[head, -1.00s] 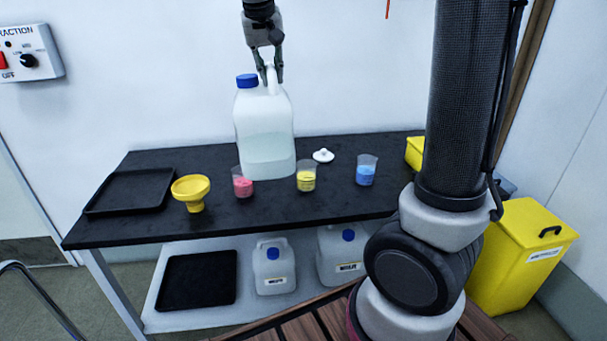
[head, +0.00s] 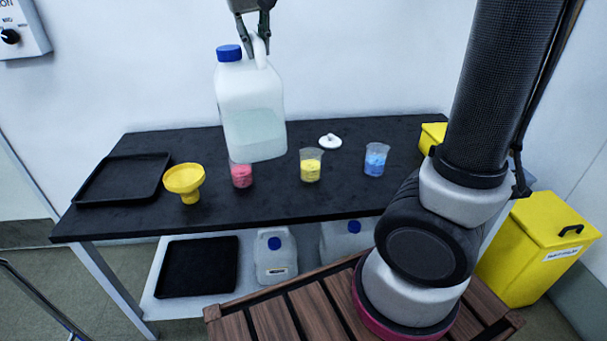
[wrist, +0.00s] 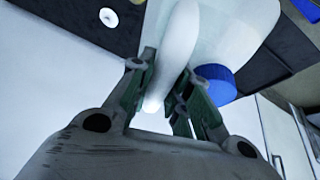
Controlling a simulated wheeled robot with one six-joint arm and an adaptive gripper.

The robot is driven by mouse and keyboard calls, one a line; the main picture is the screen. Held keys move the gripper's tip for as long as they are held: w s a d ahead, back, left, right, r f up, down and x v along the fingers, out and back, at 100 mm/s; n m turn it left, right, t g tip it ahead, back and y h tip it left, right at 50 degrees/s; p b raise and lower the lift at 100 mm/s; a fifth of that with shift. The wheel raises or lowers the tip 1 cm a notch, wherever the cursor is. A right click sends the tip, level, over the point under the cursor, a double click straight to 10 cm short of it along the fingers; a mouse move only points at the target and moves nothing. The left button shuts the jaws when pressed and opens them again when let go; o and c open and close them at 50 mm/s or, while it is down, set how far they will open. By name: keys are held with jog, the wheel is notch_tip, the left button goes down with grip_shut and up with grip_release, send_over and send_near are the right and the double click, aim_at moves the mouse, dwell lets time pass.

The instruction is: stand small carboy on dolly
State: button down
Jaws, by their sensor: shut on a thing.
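A translucent white carboy (head: 251,110) with a blue cap (head: 229,53) hangs from or stands under my gripper (head: 255,50) at the back left of the black bench. Clear liquid shows in its lower part. My gripper is shut on its handle; the wrist view shows the white handle (wrist: 178,60) between the fingers (wrist: 165,105) and the blue cap (wrist: 216,83) beside them. The carboy looks slightly tilted in the head view. I cannot tell if its bottom touches the bench. I cannot make out a dolly with certainty.
On the bench (head: 270,215) are a black tray (head: 122,180), yellow funnel (head: 184,181), beakers of pink (head: 241,176), yellow (head: 311,168) and blue (head: 375,162), and a white lid (head: 330,141). Below are carboys (head: 275,258) and another tray (head: 197,268). A yellow bin (head: 535,250) stands right.

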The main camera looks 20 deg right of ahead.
aim_at(248, 71)
jog(key=shift+n, duration=0.5)
jog(key=s+a, duration=0.1)
jog(key=s, duration=0.1)
jog(key=s+a+f, duration=0.1)
jog(key=s, duration=0.1)
jog(key=s+a+f, duration=0.1)
jog(key=s+a, duration=0.1)
jog(key=s, duration=0.1)
jog(key=shift+f, duration=0.1)
jog(key=shift+m+g, duration=0.3)
jog(key=shift+m, duration=0.5)
jog(key=s+f, duration=0.1)
jog(key=s+d+f, duration=0.1)
jog(key=s, duration=0.1)
jog(key=s+f, duration=0.2)
jog(key=shift+d, duration=0.25)
jog(key=shift+s+d+f+m, duration=0.1)
jog(key=shift+d+f+m, duration=0.15)
jog(key=shift+f+m, duration=0.15)
jog(key=shift+w+d+m, duration=0.1)
jog(key=shift+w+m, duration=0.1)
jog(key=shift+m, duration=0.1)
jog(key=w+d, duration=0.4)
jog(key=w, duration=0.4)
jog(key=w+d, duration=0.5)
jog(key=w, duration=0.3)
notch_tip(248, 71, down, 12)
jog(key=shift+s+a, duration=0.15)
jog(key=shift+s, duration=0.2)
